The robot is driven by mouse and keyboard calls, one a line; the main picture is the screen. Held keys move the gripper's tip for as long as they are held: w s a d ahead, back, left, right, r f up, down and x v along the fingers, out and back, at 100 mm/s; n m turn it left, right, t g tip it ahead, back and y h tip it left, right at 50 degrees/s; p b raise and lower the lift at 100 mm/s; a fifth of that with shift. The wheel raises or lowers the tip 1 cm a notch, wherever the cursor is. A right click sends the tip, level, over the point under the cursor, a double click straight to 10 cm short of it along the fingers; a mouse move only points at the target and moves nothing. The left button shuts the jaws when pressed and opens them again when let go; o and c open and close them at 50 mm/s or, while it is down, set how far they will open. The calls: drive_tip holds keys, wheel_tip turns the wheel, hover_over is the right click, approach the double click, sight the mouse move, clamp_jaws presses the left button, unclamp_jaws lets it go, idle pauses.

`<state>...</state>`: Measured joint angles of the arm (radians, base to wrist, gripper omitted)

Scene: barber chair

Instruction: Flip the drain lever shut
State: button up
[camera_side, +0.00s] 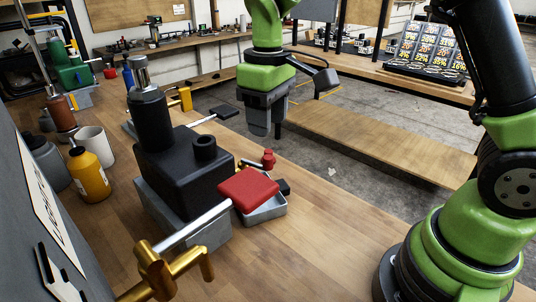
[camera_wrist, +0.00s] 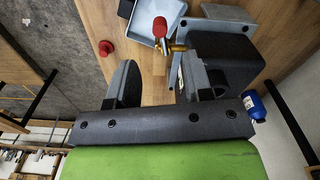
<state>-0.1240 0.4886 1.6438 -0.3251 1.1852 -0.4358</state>
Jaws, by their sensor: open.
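In the wrist view, a small lever with a red grip (camera_wrist: 160,28) and a brass fitting (camera_wrist: 177,48) shows beyond my fingers, beside a light grey tray (camera_wrist: 144,22). In the side view, a red block-like piece (camera_side: 248,188) sits over the tray (camera_side: 266,209), in front of the black tank (camera_side: 187,172); I cannot tell whether it is the lever's grip. My gripper (camera_side: 268,128) hangs open and empty above and behind these things in the side view. In the wrist view its two fingers (camera_wrist: 156,78) are apart, with only wood between them. The lever's lower parts are partly hidden.
A small red knobbed piece (camera_side: 268,160) stands near the bench edge. A mustard bottle (camera_side: 89,174), white cup (camera_side: 95,146) and blue bottle (camera_side: 128,76) stand on the left. Brass-ended rod (camera_side: 155,272) crosses the front. The wooden bench (camera_side: 330,225) is clear at right.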

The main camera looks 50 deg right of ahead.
wheel_tip(320, 180, down, 8)
drive_tip(key=shift+c, duration=0.4)
clamp_jaws()
drive_tip(key=shift+s+a+m, duration=0.1)
drive_tip(key=shift+a+m, duration=0.65)
drive_tip(key=shift+m, duration=0.65)
drive_tip(key=shift+o, duration=0.4)
unclamp_jaws()
wheel_tip(320, 180, up, 10)
hover_over(268, 156)
drive_tip(key=a, duration=0.2)
drive_tip(key=shift+s+d, duration=0.15)
drive_tip(key=shift+d, duration=0.05)
